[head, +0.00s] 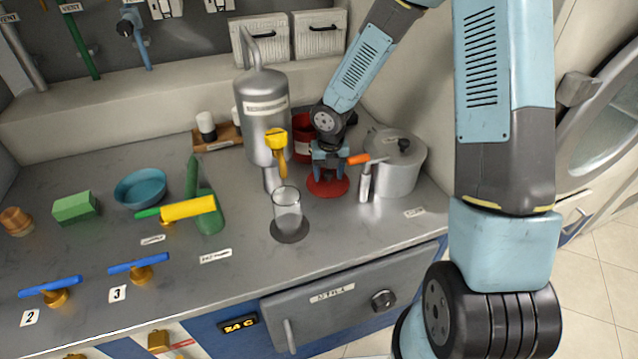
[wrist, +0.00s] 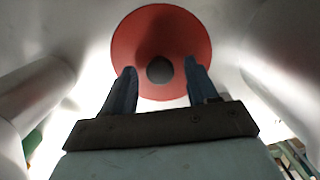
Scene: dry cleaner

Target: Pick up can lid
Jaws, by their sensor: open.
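The can lid (head: 328,186) is a flat red disc lying on the grey counter, between the steel tank and the steel pot. In the wrist view the red lid (wrist: 128,45) is a round disc with a dark round centre. My gripper (head: 329,176) points down at the lid in the head view and covers part of it. In the wrist view my gripper's two fingers (wrist: 158,78) are apart, one on each side of the dark centre, with nothing seen held between them. I cannot tell whether the fingertips touch the lid.
A steel tank (head: 263,105) and a red can (head: 303,140) stand close behind and left. A steel pot (head: 400,175) and an orange-handled valve (head: 365,180) stand close on the right. A glass (head: 287,212) stands in front left. The counter's front middle is clear.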

